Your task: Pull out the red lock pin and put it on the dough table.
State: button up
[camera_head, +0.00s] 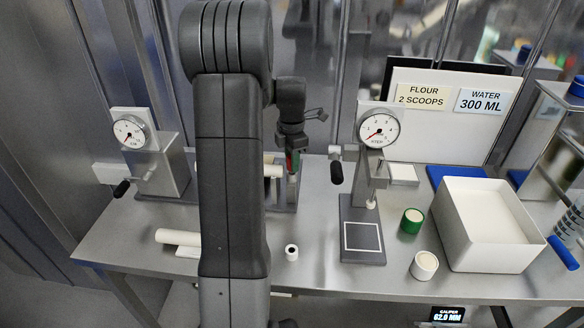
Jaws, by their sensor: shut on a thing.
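My gripper (291,148) hangs behind and to the right of my own large arm link, pointing down over the back middle of the steel table (326,262). It is shut on a small piece that shows red, which I take to be the red lock pin (289,163). The pin is just below the fingers, in front of a dark upright part of a machine with a pale roller (272,170). Whether the pin sits in a hole or is free of it cannot be told. My arm hides much of that machine.
A dial press (362,230) stands right of the gripper, another dial machine (160,165) at left. A small white cylinder (291,253), a green-sided cup (411,221), a cream cup (424,266) and a white bin (447,235) stand on the table. The front middle has free room.

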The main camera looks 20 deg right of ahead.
jog(key=shift+r, duration=0.15)
jog(key=shift+r+p, duration=2.15)
jog(key=shift+r, duration=0.6)
